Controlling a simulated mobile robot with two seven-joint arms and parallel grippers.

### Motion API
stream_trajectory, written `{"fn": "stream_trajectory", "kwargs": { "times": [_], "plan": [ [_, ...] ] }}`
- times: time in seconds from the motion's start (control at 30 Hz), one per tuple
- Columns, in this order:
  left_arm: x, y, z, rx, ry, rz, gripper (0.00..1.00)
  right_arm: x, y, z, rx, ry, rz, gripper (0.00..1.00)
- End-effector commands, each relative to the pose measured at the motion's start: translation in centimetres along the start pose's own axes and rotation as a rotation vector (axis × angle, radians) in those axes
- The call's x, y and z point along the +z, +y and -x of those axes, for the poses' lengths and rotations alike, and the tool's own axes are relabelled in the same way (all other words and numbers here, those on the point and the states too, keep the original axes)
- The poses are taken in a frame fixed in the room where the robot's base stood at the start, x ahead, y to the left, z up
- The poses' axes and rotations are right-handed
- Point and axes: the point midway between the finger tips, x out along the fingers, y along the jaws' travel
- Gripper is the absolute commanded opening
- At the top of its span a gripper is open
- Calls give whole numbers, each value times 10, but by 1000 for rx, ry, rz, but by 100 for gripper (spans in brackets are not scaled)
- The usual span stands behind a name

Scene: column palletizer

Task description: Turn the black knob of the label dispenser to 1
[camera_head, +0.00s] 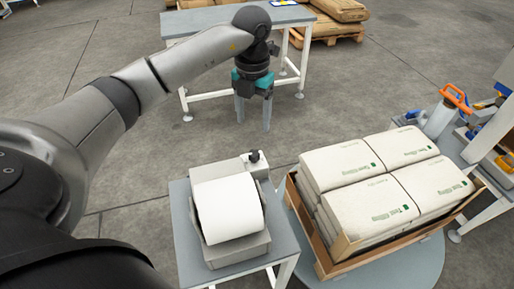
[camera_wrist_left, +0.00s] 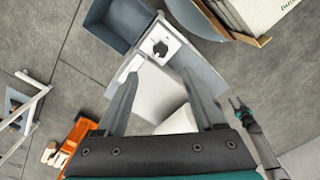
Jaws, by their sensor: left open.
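The label dispenser (camera_head: 238,248) is a grey machine with a large white roll (camera_head: 228,208), on a small grey stand. Its black knob (camera_head: 254,157) sticks up from the box at its back end. My left gripper (camera_head: 253,126) is open and empty, pointing down above and behind the knob, apart from it. In the left wrist view the knob (camera_wrist_left: 160,47) shows beyond the fingertips of my left gripper (camera_wrist_left: 162,71), roughly between them. The roll is partly hidden there by the gripper. What looks like my right gripper (camera_wrist_left: 238,106) shows small at the right of that view.
A pallet of white sacks (camera_head: 362,185) in a wooden frame (camera_head: 338,250) stands right of the dispenser. A grey table (camera_head: 190,25) is behind my left gripper. A blue-grey bin (camera_wrist_left: 112,28) lies near the knob in the left wrist view. Open floor (camera_head: 135,170) lies left of the stand.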

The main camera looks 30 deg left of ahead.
Motion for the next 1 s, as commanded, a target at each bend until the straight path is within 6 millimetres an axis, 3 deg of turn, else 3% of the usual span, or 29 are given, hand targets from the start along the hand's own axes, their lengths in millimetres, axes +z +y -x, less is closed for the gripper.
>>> {"fn": "stream_trajectory", "kwargs": {
  "times": [0.1,0.3,0.5,0.7,1.0],
  "plan": [
    [-1,0,-29,-1,6,-1,70,4,-8,-1,-10,-7,1,52],
    [-1,0,-72,-1,5,-1,70,0,-4,-2,-6,-2,3,52],
    [-1,-1,-102,-2,3,-1,70,-3,1,-4,1,4,4,52],
    [0,-1,-115,-1,1,-1,70,-3,4,-4,5,5,1,52],
    [0,0,-116,-1,0,-1,66,-4,4,-4,6,6,0,52]
  ]
}}
